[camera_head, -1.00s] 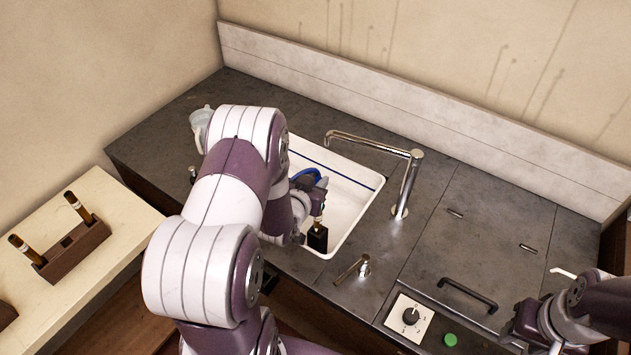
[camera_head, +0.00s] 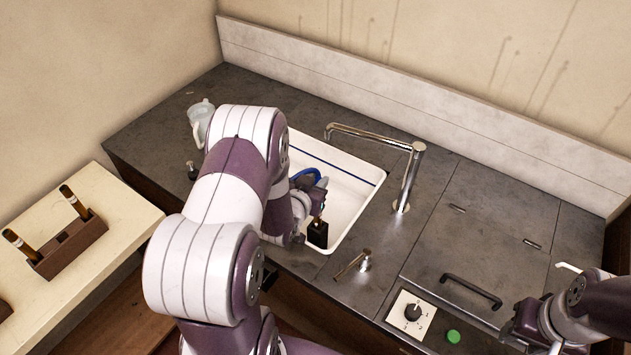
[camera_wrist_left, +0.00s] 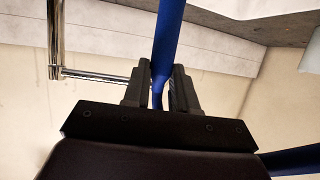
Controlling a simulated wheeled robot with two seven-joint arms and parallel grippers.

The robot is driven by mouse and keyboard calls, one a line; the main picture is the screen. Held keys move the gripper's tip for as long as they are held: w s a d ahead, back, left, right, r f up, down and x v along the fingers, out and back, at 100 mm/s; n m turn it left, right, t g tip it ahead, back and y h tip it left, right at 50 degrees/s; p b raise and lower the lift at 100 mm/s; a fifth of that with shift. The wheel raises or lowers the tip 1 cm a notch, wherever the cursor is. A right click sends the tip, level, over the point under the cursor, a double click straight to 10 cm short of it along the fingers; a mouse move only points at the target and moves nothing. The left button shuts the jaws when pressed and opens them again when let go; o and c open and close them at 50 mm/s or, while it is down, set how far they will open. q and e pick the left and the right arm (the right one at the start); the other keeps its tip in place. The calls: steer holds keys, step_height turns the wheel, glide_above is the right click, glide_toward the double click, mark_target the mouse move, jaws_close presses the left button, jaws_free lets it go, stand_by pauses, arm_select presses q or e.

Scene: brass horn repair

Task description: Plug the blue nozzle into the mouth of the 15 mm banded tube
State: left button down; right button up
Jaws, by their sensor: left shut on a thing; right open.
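My left gripper (camera_wrist_left: 160,88) is shut on a blue hose-like piece (camera_wrist_left: 168,45), which runs up between its fingers in the left wrist view. In the head view the blue piece (camera_head: 304,174) curves over the sink beside my left wrist, and my arm hides most of it. The nozzle's tip cannot be made out. My right gripper (camera_head: 528,325) is open at the lower right, away from the sink.
The white sink (camera_head: 352,190) has a chrome faucet (camera_head: 405,180) on its right. A wooden rack (camera_head: 70,245) with two banded tubes stands on the pale side table (camera_head: 120,220). A clear jug (camera_head: 200,122) is behind my left arm. The counter right of the faucet is mostly clear.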

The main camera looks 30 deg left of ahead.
arm_select(q)
steer(key=shift+f, duration=0.2)
steer(key=c, duration=0.8)
jaws_free()
steer(key=shift+r, duration=0.1)
steer(key=shift+s, duration=0.1)
steer(key=shift+s+r, duration=0.1)
steer(key=shift+s, duration=0.25)
steer(key=b+v, duration=0.2)
steer(key=v, duration=0.9)
steer(key=shift+s+d+r, duration=0.1)
steer(key=shift+s+r, duration=0.1)
steer(key=shift+s, duration=0.1)
steer(key=shift+f, duration=0.1)
